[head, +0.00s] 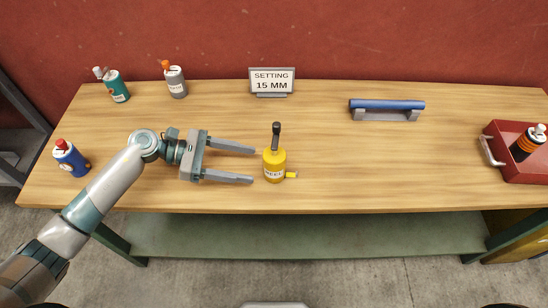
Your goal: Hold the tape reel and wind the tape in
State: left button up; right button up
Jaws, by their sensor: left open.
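A yellow reel-like body (274,165) with a white label and a dark upright handle (276,135) stands on the wooden table near its front edge. It appears to be the tape reel. A short yellow piece (291,175) sticks out from its lower right side; I cannot tell whether this is tape. My left gripper (253,165) is open, just left of the yellow body, with its fingers pointing right towards it. The fingertips reach close to its left side, and nothing is held. My right gripper is not in view.
A sign (272,82) reading "SETTING 15 MM" stands at the back. A blue-topped grey bar (386,109) lies back right. The table's right middle is clear.

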aim_at(270, 168)
pick_arm(q)
jog(key=x, duration=0.4)
jog(key=shift+p, duration=0.3)
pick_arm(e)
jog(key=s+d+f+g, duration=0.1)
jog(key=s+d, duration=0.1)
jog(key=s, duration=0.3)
pick_arm(q)
jog(key=shift+d+f, duration=0.15)
jog(key=shift+d, duration=0.15)
jog(key=shift+b+x, duration=0.65)
jog(key=shift+x, duration=0.5)
jog(key=shift+d, duration=0.25)
jog(key=c, duration=0.7)
jog(key=shift+c, duration=0.2)
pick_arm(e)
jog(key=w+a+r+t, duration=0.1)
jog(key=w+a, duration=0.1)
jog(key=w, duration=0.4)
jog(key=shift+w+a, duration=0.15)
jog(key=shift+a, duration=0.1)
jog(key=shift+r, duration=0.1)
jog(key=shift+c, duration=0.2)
